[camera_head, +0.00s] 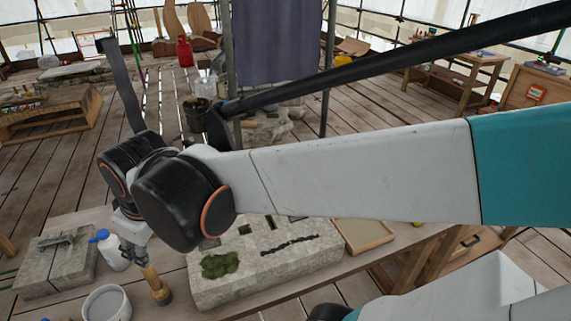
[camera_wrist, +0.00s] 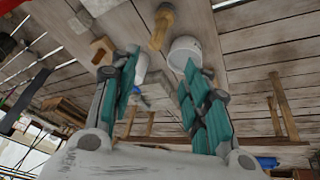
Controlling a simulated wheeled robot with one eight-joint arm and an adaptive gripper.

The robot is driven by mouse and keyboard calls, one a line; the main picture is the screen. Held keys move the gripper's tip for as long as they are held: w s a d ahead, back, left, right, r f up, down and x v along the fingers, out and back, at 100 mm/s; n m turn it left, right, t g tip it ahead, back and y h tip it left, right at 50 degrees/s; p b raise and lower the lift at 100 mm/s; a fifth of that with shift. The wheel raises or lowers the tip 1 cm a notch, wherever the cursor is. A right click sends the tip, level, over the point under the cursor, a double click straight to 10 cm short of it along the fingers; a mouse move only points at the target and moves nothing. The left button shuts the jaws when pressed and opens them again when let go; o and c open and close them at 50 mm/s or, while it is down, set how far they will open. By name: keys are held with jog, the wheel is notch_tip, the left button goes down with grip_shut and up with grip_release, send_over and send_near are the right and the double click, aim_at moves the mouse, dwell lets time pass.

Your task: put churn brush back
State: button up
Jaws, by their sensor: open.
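I cannot tell which holder belongs to the brush.
A white bottle with blue cap (camera_head: 114,252) stands close left of my gripper. A carved stone slab (camera_head: 270,270) with moss lies right of the brush. A shallow tray (camera_head: 363,234) lies farther right. A stone block (camera_head: 55,265) is at the left.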

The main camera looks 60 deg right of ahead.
jog(key=s+m+t, duration=0.1)
jog(key=s+r+m, duration=0.1)
jog(key=s, duration=0.1)
jog(key=s+m+t, duration=0.1)
jog(key=s, duration=0.1)
jog(key=shift+s+r+t, duration=0.2)
jog(key=shift+r+t, duration=0.05)
jog(key=shift+t, duration=0.05)
